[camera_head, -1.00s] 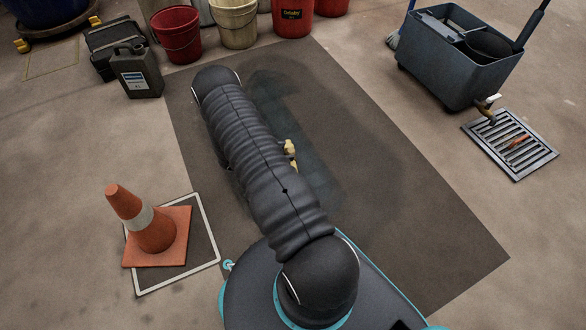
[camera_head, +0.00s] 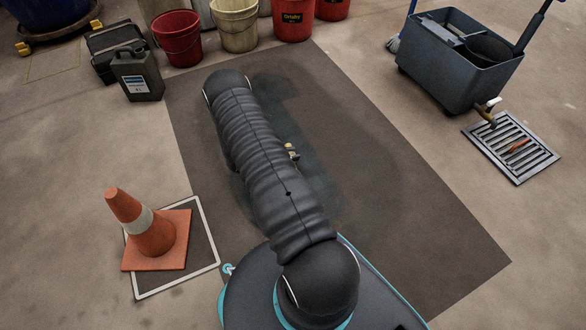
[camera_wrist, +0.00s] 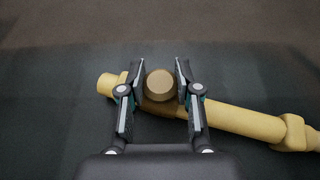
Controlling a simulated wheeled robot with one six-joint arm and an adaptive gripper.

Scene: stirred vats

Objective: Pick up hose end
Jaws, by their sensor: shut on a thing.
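The hose end (camera_wrist: 235,118) is a yellow tube lying slantwise across the wrist view, with a round tan knob (camera_wrist: 161,85) standing up on it. A thicker yellow fitting (camera_wrist: 292,134) sits at its right. My gripper (camera_wrist: 161,78) is shut on the knob, with one finger on each side of it. In the head view only a small yellowish bit of the hose end (camera_head: 292,152) shows beside my arm. My arm hides the rest of it and my gripper there.
A dark mat (camera_head: 400,220) lies under the arm. An orange cone (camera_head: 150,228) stands at left. A grey mop bucket (camera_head: 460,65) and a floor drain (camera_head: 512,147) are at right. Red buckets (camera_head: 177,38) and a grey jerrycan (camera_head: 137,75) stand at the back.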

